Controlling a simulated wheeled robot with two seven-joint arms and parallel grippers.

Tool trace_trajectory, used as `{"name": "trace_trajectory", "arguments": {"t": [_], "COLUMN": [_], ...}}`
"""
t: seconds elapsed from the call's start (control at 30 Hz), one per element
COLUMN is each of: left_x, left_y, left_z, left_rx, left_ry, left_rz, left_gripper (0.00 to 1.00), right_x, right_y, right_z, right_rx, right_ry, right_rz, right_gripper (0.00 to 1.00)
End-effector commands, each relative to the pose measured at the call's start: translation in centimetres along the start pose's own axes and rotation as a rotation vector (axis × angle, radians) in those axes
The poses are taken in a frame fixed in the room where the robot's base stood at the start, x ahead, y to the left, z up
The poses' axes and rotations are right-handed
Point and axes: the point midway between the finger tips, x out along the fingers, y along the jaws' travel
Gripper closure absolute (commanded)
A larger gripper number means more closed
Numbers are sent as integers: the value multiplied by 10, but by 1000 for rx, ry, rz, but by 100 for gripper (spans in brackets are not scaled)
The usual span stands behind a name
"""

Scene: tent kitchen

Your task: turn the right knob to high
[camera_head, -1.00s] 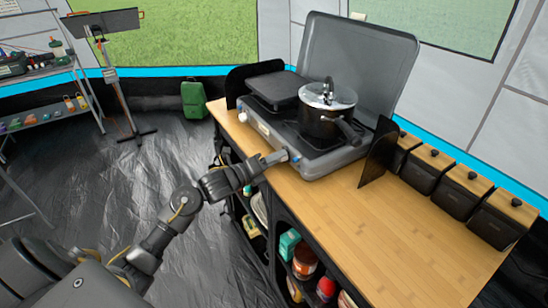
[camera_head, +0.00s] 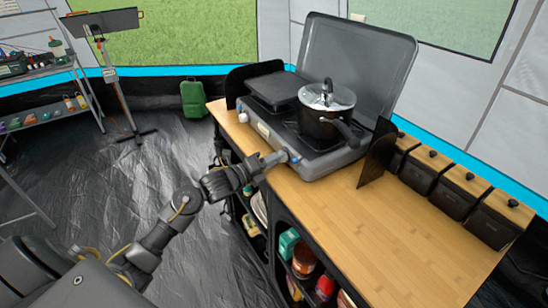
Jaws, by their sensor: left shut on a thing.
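The grey camping stove (camera_head: 330,163) stands on the wooden counter with its lid raised. Its right knob (camera_head: 294,156) is on the front panel, mostly covered by my gripper's tip; its pointer setting is too small to read. The left knob (camera_head: 243,117) shows at the panel's other end. My left gripper (camera_head: 284,156) reaches in from the left and is shut on the right knob. My right gripper does not show.
A dark pot with a lid (camera_head: 326,110) sits on the right burner, its handle pointing toward the front right. A black divider (camera_head: 378,152) and several dark canisters (camera_head: 430,170) stand to the right. The front counter (camera_head: 370,235) is clear.

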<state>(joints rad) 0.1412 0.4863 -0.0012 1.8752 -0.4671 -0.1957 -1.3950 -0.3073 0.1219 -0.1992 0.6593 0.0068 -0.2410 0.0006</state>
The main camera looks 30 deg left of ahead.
Motion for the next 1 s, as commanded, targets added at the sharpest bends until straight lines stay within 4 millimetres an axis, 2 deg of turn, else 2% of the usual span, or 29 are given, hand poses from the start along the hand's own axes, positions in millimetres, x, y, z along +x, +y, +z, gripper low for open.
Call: {"name": "trace_trajectory", "arguments": {"t": [0.13,0.3,0.53,1.0], "left_x": [0,0,0,0], "left_y": [-2,-2,-2,0], "left_z": [2,3,3,3], "left_rx": [-119,-279,-499,-894], "left_ry": [6,14,23,43], "left_rz": [13,25,42,71], "left_gripper": [92,92,92,92], "right_x": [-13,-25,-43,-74], "right_y": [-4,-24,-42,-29], "right_z": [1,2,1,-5], "right_rx": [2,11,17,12], "right_ry": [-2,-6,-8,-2], "right_rz": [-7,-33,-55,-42], "right_gripper": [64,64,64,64]}}
